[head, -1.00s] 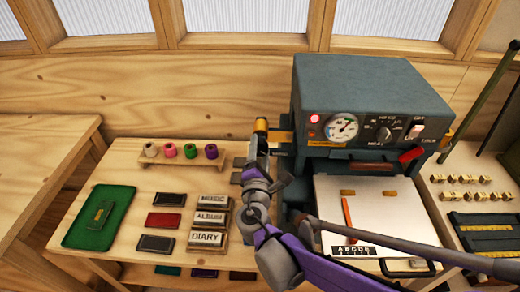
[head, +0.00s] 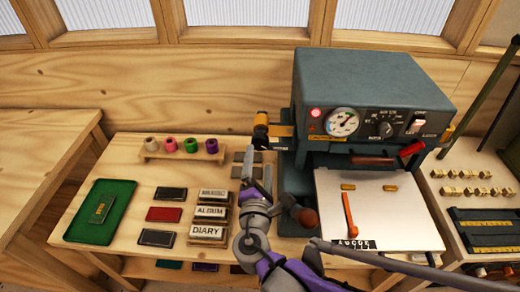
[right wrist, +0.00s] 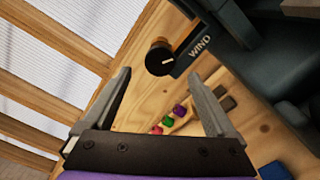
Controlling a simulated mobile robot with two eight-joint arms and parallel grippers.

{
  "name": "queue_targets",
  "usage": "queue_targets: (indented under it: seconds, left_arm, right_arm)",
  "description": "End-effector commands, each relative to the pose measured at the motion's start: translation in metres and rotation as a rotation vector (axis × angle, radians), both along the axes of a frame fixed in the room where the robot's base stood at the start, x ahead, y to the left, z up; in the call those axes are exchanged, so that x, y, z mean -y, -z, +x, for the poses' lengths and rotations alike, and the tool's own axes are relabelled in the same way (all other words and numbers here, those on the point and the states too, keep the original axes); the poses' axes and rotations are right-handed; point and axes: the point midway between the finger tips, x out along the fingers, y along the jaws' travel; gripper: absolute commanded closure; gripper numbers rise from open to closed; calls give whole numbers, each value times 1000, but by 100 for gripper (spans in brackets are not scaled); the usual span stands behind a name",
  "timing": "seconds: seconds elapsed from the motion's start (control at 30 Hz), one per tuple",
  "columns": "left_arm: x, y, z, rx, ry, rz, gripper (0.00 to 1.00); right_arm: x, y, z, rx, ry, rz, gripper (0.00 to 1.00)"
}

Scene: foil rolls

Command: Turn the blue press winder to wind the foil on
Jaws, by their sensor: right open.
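The blue press (head: 375,92) stands at the right of the bench. Its winder (head: 261,128) is a black knob with an orange part, sticking out on the press's left side. In the right wrist view the winder knob (right wrist: 159,62) shows a pale line on its face, beside a dark plate (right wrist: 198,47) lettered WIND. My right gripper (head: 258,160) is open and empty just below the winder in the head view. In the wrist view the knob appears between the fingers (right wrist: 159,76), looking beyond the tips; I see no contact. The foil itself cannot be made out. My left gripper is out of view.
A rack of coloured rolls (head: 182,152), a green tray (head: 100,232) and lettered blocks (head: 209,214) lie left of my right arm. A brown-knobbed handle (head: 306,217) is close to its right. The white press bed (head: 400,215) holds an orange stick.

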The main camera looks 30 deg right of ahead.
Motion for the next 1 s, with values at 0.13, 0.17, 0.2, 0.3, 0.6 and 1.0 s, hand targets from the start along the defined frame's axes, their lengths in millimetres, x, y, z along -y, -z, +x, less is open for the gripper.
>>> queue_targets:
  seconds: [0.13,0.17,0.2,0.3,0.6,1.0]
  left_arm:
    - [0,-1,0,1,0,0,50]
    - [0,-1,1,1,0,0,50]
    - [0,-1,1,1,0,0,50]
    - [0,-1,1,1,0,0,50]
    - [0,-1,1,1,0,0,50]
    - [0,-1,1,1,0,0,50]
  right_arm:
    - [-14,0,-19,0,-5,0,9]
    - [-15,0,-22,0,-4,0,9]
    - [-17,0,-25,0,-4,0,9]
    - [-19,0,-30,0,-1,0,9]
    - [-20,0,-32,0,0,0,9]
    - [-19,0,-32,0,0,0,9]
